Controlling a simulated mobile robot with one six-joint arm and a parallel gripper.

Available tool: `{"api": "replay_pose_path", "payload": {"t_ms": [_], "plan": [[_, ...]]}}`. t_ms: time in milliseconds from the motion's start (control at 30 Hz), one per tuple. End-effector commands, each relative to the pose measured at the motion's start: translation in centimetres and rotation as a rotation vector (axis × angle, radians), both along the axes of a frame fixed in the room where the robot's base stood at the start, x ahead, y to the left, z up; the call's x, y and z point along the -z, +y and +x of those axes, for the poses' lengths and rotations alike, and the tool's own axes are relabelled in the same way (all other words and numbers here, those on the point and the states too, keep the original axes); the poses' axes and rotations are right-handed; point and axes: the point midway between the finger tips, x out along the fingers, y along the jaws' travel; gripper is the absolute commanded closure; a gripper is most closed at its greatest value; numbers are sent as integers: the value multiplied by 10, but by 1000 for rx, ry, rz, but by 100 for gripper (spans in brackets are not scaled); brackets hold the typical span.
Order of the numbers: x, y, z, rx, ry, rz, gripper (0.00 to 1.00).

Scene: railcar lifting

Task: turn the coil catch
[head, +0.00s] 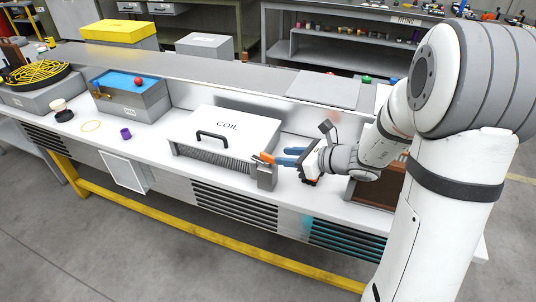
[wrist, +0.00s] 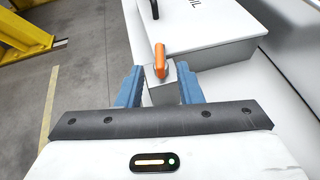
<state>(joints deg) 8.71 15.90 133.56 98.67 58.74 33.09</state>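The coil box (head: 232,133) is a white case with a black handle and the word COIL on its lid. It stands on the bench, and its lid also shows at the top of the wrist view (wrist: 215,25). The coil catch (head: 267,158) is an orange lever on a grey block at the box's right front corner. In the wrist view the orange lever (wrist: 160,61) points up and away from me. My gripper (wrist: 158,80) is open, with its blue fingers on either side of the catch and a gap showing beside the lever. Its fingers show right of the catch in the head view (head: 287,156).
A grey box with a blue top and red ball (head: 132,94) stands left on the bench (head: 100,140). A brown open compartment (head: 372,190) is below my wrist. Bench top left of the coil box is mostly clear.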

Motion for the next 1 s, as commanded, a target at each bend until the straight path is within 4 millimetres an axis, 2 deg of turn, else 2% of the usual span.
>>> {"api": "replay_pose_path", "payload": {"t_ms": [300, 433, 800, 1000], "plan": [[20, 41, 23, -7, 2, -1, 67], [25, 52, 31, -6, 0, -2, 67], [27, 58, 34, -5, -1, -2, 67], [27, 58, 34, -6, -2, -3, 83]]}}
